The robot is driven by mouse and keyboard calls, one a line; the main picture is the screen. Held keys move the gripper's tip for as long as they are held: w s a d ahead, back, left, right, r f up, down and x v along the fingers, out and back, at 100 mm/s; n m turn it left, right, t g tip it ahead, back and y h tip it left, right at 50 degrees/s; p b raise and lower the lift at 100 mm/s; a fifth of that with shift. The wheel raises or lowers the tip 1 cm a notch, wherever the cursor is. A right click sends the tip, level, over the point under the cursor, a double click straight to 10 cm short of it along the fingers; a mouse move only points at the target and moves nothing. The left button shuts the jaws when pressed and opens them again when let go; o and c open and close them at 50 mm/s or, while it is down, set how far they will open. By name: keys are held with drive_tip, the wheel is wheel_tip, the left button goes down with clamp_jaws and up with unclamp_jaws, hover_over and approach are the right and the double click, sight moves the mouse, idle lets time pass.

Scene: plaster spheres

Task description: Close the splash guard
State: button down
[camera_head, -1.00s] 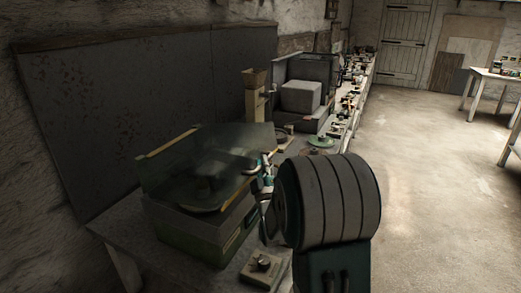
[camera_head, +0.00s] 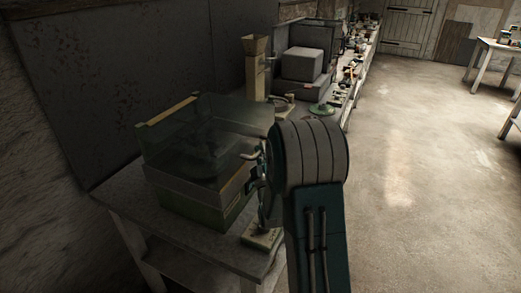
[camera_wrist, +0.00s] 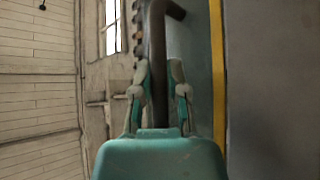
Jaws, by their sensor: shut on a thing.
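The splash guard (camera_head: 215,120) is a clear, greenish cover with yellow edge strips on a green machine (camera_head: 190,209) at the left bench. Its front panel now hangs low over the machine's front, and the basin shows dimly through it. My gripper (camera_head: 260,165) is at the guard's right front corner, partly hidden by my arm. In the wrist view my gripper (camera_wrist: 160,80) is shut on the dark bent handle bar (camera_wrist: 156,40), between its two fingers. The guard's panel and yellow strip (camera_wrist: 217,70) show to the right.
A small block on a plate (camera_head: 262,239) sits at the bench's front edge below my gripper. A hopper stand (camera_head: 255,65), a green disc (camera_head: 321,109) and a grey block (camera_head: 302,64) stand farther along the bench. The floor (camera_head: 420,150) to the right is open.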

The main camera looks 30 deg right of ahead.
drive_tip(key=c, duration=0.9)
unclamp_jaws()
drive_tip(key=shift+f, duration=0.55)
drive_tip(key=shift+r, duration=0.1)
drive_tip(key=v, duration=1.2)
drive_tip(key=shift+r, duration=0.1)
